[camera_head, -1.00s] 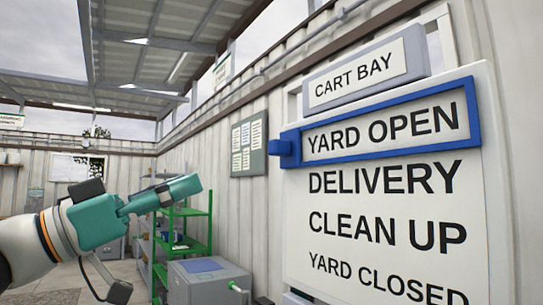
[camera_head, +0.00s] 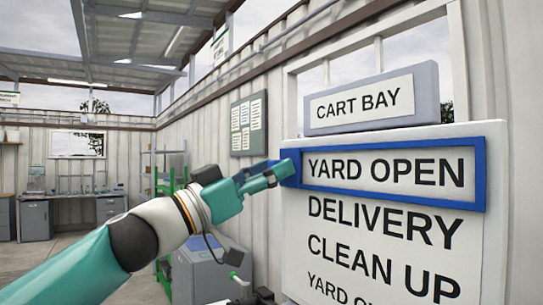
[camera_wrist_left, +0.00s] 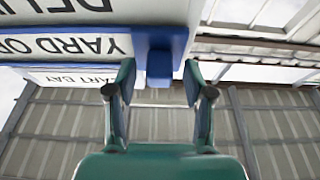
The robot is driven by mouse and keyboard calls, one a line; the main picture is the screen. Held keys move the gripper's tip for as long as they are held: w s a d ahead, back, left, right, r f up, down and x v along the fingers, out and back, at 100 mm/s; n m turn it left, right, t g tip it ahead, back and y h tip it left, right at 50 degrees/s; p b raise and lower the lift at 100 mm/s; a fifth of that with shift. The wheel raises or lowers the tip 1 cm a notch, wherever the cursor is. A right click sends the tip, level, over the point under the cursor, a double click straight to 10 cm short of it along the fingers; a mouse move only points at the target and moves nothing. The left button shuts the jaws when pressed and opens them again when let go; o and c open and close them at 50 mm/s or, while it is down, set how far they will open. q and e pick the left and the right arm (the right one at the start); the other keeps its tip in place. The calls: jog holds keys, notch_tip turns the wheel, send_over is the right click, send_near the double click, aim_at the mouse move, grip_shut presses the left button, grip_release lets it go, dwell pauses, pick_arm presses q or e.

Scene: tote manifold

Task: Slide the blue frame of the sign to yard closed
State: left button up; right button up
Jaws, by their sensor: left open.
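The white sign board (camera_head: 300,235) hangs on the wall at the right and lists YARD OPEN, DELIVERY, CLEAN UP and a partly cut-off YARD line. The blue frame (camera_head: 390,205) surrounds YARD OPEN, the top line. Its blue knob (camera_head: 287,168) sticks out at the left end, partly hidden by my fingers. My left gripper (camera_head: 265,175) is at the knob. In the left wrist view the knob (camera_wrist_left: 159,68) sits between the tips of the open fingers (camera_wrist_left: 158,82); I cannot tell whether they touch it. My right gripper is not in view.
A grey CART BAY plate (camera_head: 370,101) stands above the board. A grey cabinet (camera_head: 205,275) and a green rack (camera_head: 165,185) stand behind my left arm. A notice board (camera_head: 248,124) hangs on the wall. The floor at left is clear.

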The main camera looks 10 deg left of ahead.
pick_arm(q)
jog(key=shift+w+d, duration=0.15)
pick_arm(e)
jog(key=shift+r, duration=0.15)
pick_arm(q)
grip_shut()
dwell(0.3)
